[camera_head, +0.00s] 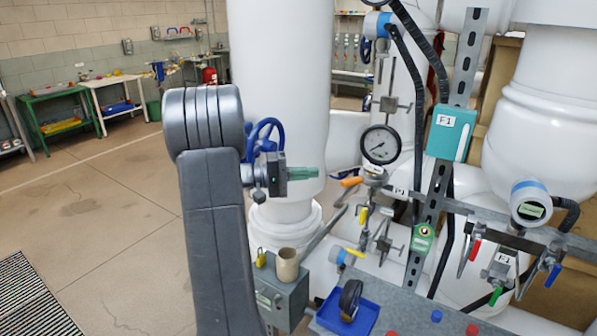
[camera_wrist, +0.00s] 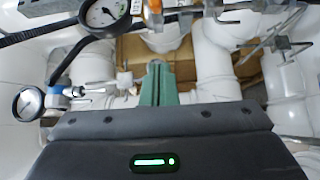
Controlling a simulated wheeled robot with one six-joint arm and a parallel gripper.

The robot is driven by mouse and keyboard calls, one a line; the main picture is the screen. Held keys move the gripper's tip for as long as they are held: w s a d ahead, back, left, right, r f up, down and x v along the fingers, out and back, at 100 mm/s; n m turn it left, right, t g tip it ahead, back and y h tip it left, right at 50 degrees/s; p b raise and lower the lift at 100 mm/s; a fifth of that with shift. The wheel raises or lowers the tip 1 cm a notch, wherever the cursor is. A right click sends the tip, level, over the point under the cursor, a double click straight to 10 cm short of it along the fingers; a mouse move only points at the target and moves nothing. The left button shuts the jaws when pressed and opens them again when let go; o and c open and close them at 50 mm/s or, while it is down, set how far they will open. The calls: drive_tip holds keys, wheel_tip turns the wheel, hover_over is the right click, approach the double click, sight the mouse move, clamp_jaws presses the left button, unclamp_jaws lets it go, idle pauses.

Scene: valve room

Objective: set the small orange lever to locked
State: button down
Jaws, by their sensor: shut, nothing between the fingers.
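The small orange lever (camera_head: 350,181) sits just below and left of the round pressure gauge (camera_head: 380,144) in the head view, pointing left and roughly level. My gripper (camera_head: 318,172) has green fingers, shut and empty, pointing right toward the pipework. In the picture its tips lie a little left of the lever and slightly higher, with a gap between. In the wrist view my shut fingers (camera_wrist: 158,75) point up the picture. An orange piece (camera_wrist: 153,10) shows at the top edge beside a gauge (camera_wrist: 103,12); I cannot tell for certain whether it is the lever.
Yellow (camera_head: 362,217), red (camera_head: 475,250), blue (camera_head: 552,275) and green (camera_head: 495,296) levers are on the pipework nearby. A blue tray (camera_head: 347,315) with a black wheel (camera_head: 350,299) sits below. Thick white pipes surround the area. Open floor lies left.

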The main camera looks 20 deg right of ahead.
sight(352, 182)
drive_tip(key=s+d+p, duration=0.2)
drive_tip(key=s+d, duration=0.2)
drive_tip(key=d, duration=0.1)
drive_tip(key=shift+s+d, duration=0.15)
drive_tip(key=shift+s, duration=0.2)
drive_tip(key=shift+s+f, duration=0.1)
drive_tip(key=shift+f, duration=0.05)
drive_tip(key=shift+s+n+t+b, duration=0.3)
drive_tip(key=shift+t+b, duration=0.2)
drive_tip(key=shift+b, duration=0.1)
